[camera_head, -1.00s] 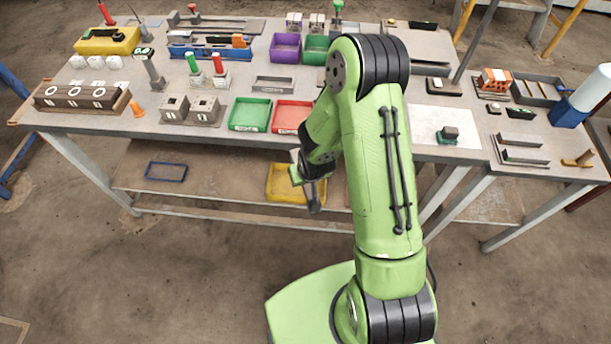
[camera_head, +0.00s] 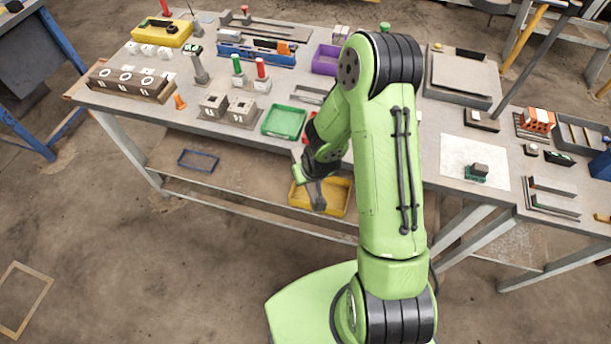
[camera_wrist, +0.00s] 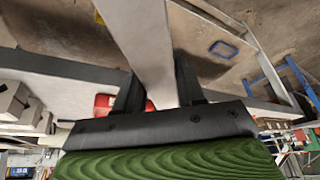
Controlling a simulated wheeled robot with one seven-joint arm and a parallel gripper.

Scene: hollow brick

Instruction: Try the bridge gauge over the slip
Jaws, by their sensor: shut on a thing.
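My gripper (camera_wrist: 160,90) is shut on a pale grey flat bar (camera_wrist: 138,40), which may be the bridge gauge. The bar runs up and away from between the dark fingers in the wrist view. In the head view the same grey piece (camera_head: 318,194) hangs below my gripper, in front of the bench edge and over the lower shelf. Its far end is out of the wrist view, so I cannot tell its full shape. I cannot tell which piece is the slip. A small dark block on a green base (camera_head: 477,171) sits on a white sheet (camera_head: 455,150) right of my arm.
An orange holed brick (camera_head: 538,119) stands on the bench at the right. A green tray (camera_head: 285,122), grey blocks (camera_head: 241,111) and a long socketed block (camera_head: 128,85) are left of my arm. A yellow tray (camera_head: 338,198) lies on the lower shelf. My arm hides part of the bench.

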